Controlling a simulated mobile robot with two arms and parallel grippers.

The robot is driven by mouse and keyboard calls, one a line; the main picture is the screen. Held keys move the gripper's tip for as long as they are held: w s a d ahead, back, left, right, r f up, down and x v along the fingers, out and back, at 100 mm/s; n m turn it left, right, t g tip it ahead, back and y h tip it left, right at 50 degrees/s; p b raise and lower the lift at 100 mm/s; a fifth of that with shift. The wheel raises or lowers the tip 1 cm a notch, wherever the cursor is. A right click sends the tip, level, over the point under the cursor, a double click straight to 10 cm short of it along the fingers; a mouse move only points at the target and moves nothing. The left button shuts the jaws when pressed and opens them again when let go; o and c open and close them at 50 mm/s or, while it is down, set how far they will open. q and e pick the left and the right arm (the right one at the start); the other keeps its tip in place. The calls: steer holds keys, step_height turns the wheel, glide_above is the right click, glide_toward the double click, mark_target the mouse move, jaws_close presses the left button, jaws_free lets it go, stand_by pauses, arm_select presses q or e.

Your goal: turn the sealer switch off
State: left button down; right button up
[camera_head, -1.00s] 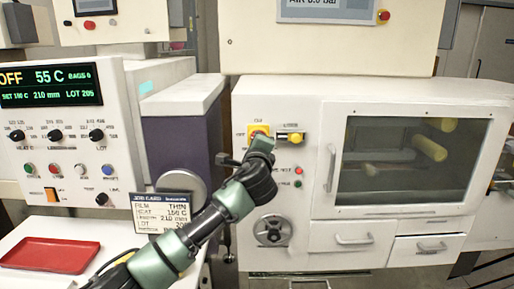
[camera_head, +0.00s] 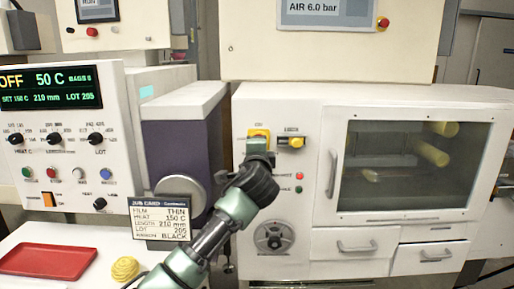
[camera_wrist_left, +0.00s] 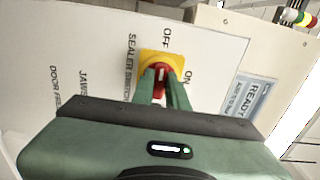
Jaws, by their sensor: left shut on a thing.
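The sealer switch (camera_head: 259,134) is a yellow plate with a red knob, at the upper left of the white machine front. In the left wrist view the red knob (camera_wrist_left: 161,78) sits between my fingers, with its white mark pointing up toward the OFF label; the ON label is to the right. My left gripper (camera_head: 257,150) is shut on this knob. In the head view the gripper hides most of the knob. The panel display (camera_head: 50,87) at the left reads OFF and 50 C. My right gripper is not in view.
A second yellow knob (camera_head: 296,142) is close to the right of the switch. A job card (camera_head: 160,218), a red tray (camera_head: 48,260) and a yellow coil (camera_head: 124,268) are at lower left. A windowed door with a handle (camera_head: 332,174) is to the right.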

arm_select(q)
steer(key=shift+f, duration=0.1)
steer(key=c, duration=1.4)
jaws_free()
steer(key=s+b, duration=0.1)
steer(key=s, duration=0.6)
steer(key=shift+s+b, duration=0.3)
steer(key=shift+s, duration=0.1)
steer(key=shift+f, duration=0.1)
